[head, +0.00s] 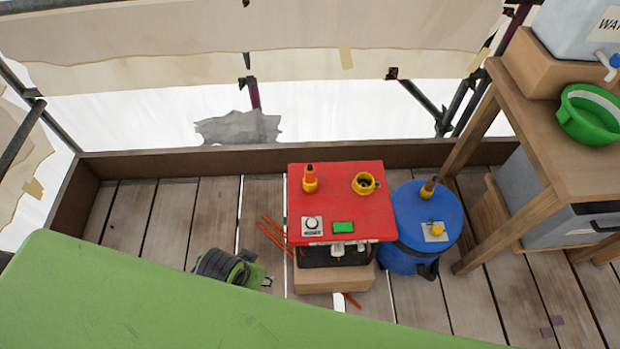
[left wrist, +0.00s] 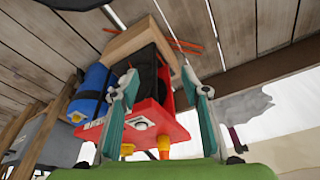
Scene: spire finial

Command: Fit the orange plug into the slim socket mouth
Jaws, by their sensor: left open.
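An orange plug (head: 309,172) with a dark tip stands upright in a yellow collar (head: 310,186) on the left of a red box top (head: 335,205). A wider yellow socket (head: 366,184) with a dark opening is at the right of the same top. The left wrist view shows the red box tilted, with the orange plug (left wrist: 164,142) and a yellow socket (left wrist: 127,150) at its lower edge. My left gripper (left wrist: 159,73) is open and empty, its teal fingers framing the box; contact is not visible. My right gripper is not in view.
A blue drum (head: 422,208) stands right of the box, with a brown-orange stub (head: 429,187) and a yellow fitting (head: 437,229) on its lid. A wooden table (head: 560,165) is at right. A broad green surface (head: 130,295) fills the foreground.

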